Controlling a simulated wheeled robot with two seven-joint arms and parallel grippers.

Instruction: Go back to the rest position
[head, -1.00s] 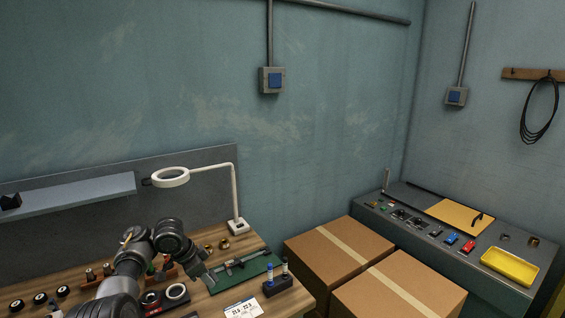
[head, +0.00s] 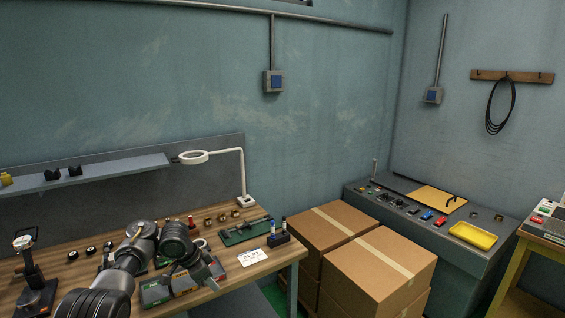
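My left arm comes in from the bottom left of the head view, over the wooden workbench (head: 222,284). My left gripper (head: 213,281) is at the end of it, above the bench's front part, near a small box with coloured labels (head: 157,294). It points down and to the right; its fingers are small and dark, and their gap is not clear. I see nothing held in it. My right gripper is not in view.
A green mat with a caliper (head: 246,230), a white card (head: 252,257) and a dark block with vials (head: 278,239) lie at the bench's right end. A magnifier lamp (head: 245,178) stands behind. Cardboard boxes (head: 378,264) and a grey console (head: 435,226) are right.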

